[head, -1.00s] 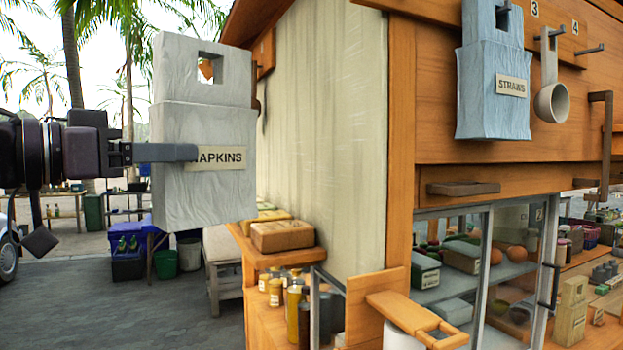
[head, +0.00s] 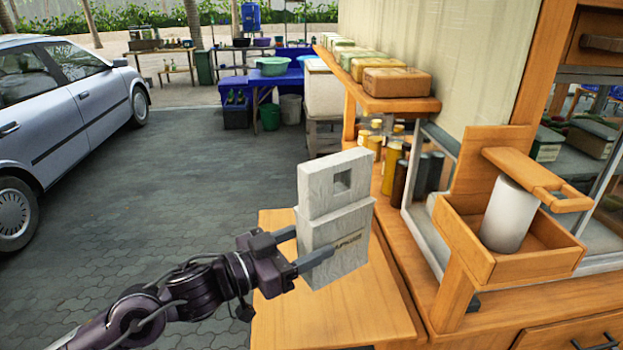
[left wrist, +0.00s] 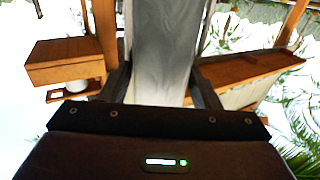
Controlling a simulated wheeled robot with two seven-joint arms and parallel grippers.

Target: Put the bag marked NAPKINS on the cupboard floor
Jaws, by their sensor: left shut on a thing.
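The grey bag marked NAPKINS (head: 340,215) is upright and slightly tilted in the head view, with a square handle hole near its top. Its label is partly covered by a finger. My left gripper (head: 308,248) is shut on the bag's lower part from the left. The left wrist view shows the pale bag (left wrist: 165,55) between the fingers of my left gripper (left wrist: 163,88). The bag appears in front of a flat wooden surface (head: 320,315); I cannot tell the gap. The cupboard floor cannot be made out for certain. My right gripper is out of view.
A wooden holder (head: 470,240) with a white roll (head: 510,215) stands right of the bag. Bottles and jars (head: 392,160) stand behind it, below a shelf with several boxes (head: 397,85). A car (head: 70,100) stands on the open paving at left.

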